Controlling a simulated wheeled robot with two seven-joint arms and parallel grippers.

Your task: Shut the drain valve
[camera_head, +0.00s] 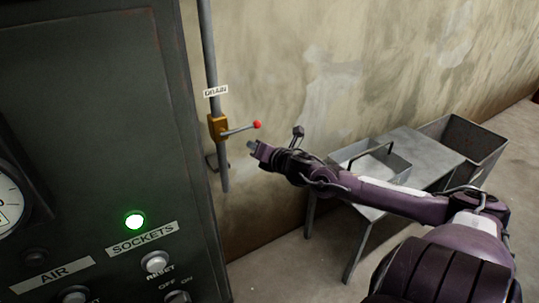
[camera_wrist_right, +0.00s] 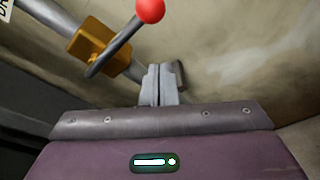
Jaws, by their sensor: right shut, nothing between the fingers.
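The drain valve (camera_head: 218,127) is a brass-coloured body on a vertical grey pipe by the wall, under a label reading DRAIN (camera_head: 215,91). Its lever (camera_head: 238,130) sticks out to the right, roughly across the pipe, and ends in a red knob (camera_head: 257,125). My right gripper (camera_head: 253,147) is just below the knob, shut and empty, and looks apart from the lever. In the right wrist view the shut fingers (camera_wrist_right: 158,85) point toward the wall, with the valve body (camera_wrist_right: 97,45) at upper left and the red knob (camera_wrist_right: 150,10) at the top. My left gripper is out of view.
A dark control cabinet (camera_head: 100,130) fills the left, with a lit green lamp (camera_head: 135,221) and knobs. A metal table (camera_head: 410,147) with a tray (camera_head: 362,160) and a bin (camera_head: 485,140) stands behind my right arm. The wall beside the pipe is bare.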

